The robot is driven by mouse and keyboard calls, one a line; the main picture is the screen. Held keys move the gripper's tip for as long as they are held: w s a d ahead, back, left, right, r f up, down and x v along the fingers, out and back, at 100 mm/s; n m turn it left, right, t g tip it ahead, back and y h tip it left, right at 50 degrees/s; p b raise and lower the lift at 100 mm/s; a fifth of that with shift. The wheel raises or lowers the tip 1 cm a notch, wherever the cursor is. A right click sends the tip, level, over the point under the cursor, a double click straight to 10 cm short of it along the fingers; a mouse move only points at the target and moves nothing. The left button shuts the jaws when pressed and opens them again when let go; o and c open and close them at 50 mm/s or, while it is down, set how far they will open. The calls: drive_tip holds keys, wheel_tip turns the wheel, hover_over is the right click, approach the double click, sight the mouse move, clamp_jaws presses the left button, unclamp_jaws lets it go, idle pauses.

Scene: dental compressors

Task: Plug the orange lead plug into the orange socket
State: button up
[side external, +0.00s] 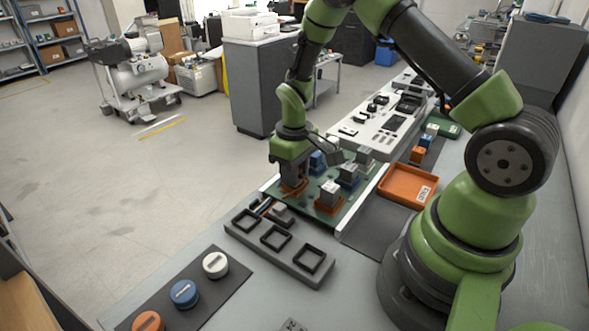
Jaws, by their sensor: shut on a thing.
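My gripper (291,181) points down at the left front part of a green board (351,206). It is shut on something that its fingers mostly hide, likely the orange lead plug. An orange part (295,190) shows right at the fingertips; I cannot tell whether it is the plug, the orange socket or both, nor whether they touch. To its right, another orange base (328,208) on the board carries a light grey block (330,190).
Blue and grey blocks (348,174) stand on the board close to my gripper. A grey rack with three square openings (275,240) lies in front. An orange labelled tray (392,192) is at right. Round white, blue and orange pieces (184,292) sit on a dark mat.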

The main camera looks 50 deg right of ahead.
drive_tip(key=shift+f, duration=0.2)
drive_tip(key=o, duration=1.3)
drive_tip(key=shift+r, duration=0.1)
drive_tip(key=shift+r, duration=3.45)
drive_tip(key=shift+r, duration=0.1)
wheel_tip(320, 180, up, 9)
drive_tip(key=s+a+m+t, duration=0.1)
drive_tip(key=s+a+t, duration=0.1)
drive_tip(key=a, duration=0.1)
drive_tip(key=s+a+r+m+t, duration=0.1)
drive_tip(key=s+a+r, duration=0.1)
drive_tip(key=s, duration=0.3)
drive_tip(key=s+a+r+m+t+y, duration=0.1)
drive_tip(key=s+a+r+t, duration=0.1)
drive_tip(key=s+r, duration=0.3)
drive_tip(key=s+a+r+m+t+y, duration=0.1)
drive_tip(key=s+r+t, duration=0.1)
drive_tip(key=s+r, duration=0.2)
drive_tip(key=shift+s+a, duration=0.4)
drive_tip(key=shift+s, duration=0.2)
